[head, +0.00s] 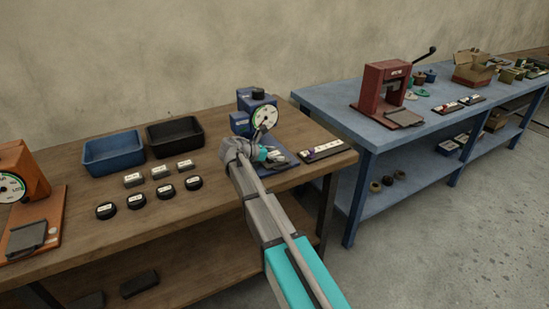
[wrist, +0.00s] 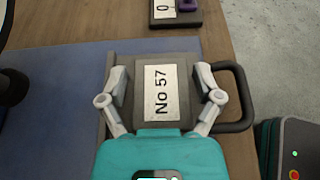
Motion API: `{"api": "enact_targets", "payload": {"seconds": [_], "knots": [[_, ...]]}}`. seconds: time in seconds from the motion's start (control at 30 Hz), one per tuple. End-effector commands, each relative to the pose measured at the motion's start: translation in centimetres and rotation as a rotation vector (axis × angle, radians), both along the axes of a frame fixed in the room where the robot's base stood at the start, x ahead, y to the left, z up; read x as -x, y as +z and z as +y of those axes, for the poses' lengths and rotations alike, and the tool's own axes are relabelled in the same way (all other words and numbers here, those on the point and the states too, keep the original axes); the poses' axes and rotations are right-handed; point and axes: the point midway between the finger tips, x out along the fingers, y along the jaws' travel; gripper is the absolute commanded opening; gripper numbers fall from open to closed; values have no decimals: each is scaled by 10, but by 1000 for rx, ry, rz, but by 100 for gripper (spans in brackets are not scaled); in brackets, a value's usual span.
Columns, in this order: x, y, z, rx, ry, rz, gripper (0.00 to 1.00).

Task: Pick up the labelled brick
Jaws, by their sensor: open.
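A grey brick with a white label reading "No 57" (wrist: 162,92) lies between the fingers of my gripper (wrist: 161,84) in the wrist view. My gripper is open, one finger on each side of the brick; whether the fingers touch it I cannot tell. In the head view my gripper (head: 272,156) is down in front of the blue dial device (head: 262,115), and the arm and fingers mostly hide the brick.
Three small labelled grey blocks (head: 161,171) and several black round pucks stand to the left on the wooden table (head: 215,190). Behind them are a blue bin (head: 112,153) and a black bin (head: 175,133). A labelled strip (head: 322,151) lies right of the dial device.

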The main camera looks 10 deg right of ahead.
Motion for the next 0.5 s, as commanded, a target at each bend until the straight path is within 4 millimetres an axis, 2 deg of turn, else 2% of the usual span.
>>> {"api": "enact_targets", "payload": {"seconds": [0.33,0.37,0.5], "knots": [[0,0,1,0,0,0,83],[0,0,1,0,0,0,79],[0,0,1,0,1,0,53]]}}
